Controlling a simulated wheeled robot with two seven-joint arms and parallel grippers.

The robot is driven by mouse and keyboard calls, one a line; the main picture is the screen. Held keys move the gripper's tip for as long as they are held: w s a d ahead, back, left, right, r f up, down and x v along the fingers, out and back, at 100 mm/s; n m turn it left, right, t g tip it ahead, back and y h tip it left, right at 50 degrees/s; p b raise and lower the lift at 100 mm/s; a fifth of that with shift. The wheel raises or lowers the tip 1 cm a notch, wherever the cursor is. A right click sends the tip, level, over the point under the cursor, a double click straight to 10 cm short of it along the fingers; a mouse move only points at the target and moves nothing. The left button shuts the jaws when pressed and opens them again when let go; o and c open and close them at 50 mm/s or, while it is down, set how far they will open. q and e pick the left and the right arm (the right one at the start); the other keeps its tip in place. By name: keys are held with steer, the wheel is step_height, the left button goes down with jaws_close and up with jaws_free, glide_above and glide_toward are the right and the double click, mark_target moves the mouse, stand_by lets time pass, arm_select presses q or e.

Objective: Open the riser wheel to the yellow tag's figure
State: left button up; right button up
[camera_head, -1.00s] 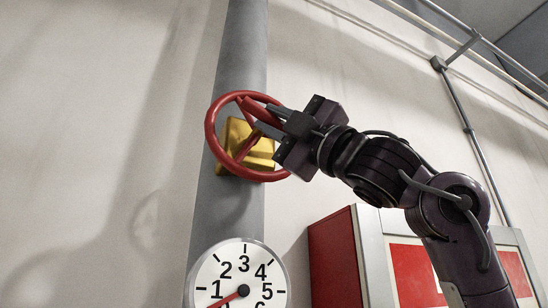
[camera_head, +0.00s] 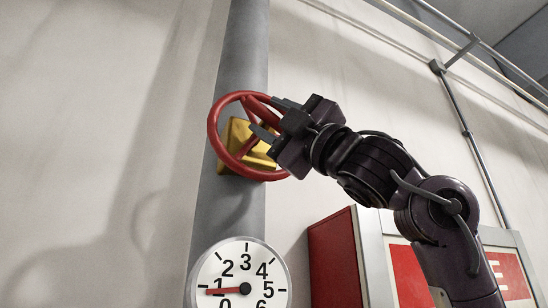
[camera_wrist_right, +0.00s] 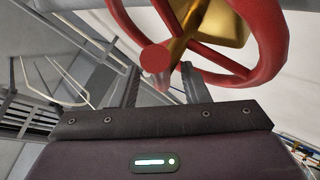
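The red riser wheel (camera_head: 213,135) is mounted in front of a brass-yellow block on a grey pipe in the head view. It also shows in the right wrist view (camera_wrist_right: 270,45), with a round-ended red handle (camera_wrist_right: 155,58) sticking out. My right gripper (camera_head: 268,118) is at the wheel's right side, its fingers apart on either side of the handle, with gaps beside it. The white dial gauge (camera_head: 245,262) is below, its red needle pointing left, about at the 1 mark. No yellow tag with a figure is in view. My left gripper is not in view.
A red cabinet (camera_head: 334,262) with a light frame and red panels stands at the lower right, behind my right arm. Thin pipes (camera_head: 465,130) run along the wall at upper right. The wall left of the riser pipe (camera_head: 232,205) is clear.

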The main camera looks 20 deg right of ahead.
steer(key=shift+s+d+f, duration=0.15)
steer(key=shift+d+f, duration=0.05)
steer(key=shift+f, duration=0.05)
steer(key=b+v, duration=0.4)
steer(key=v, duration=0.3)
steer(key=shift+b, duration=0.35)
steer(key=shift+s, duration=0.1)
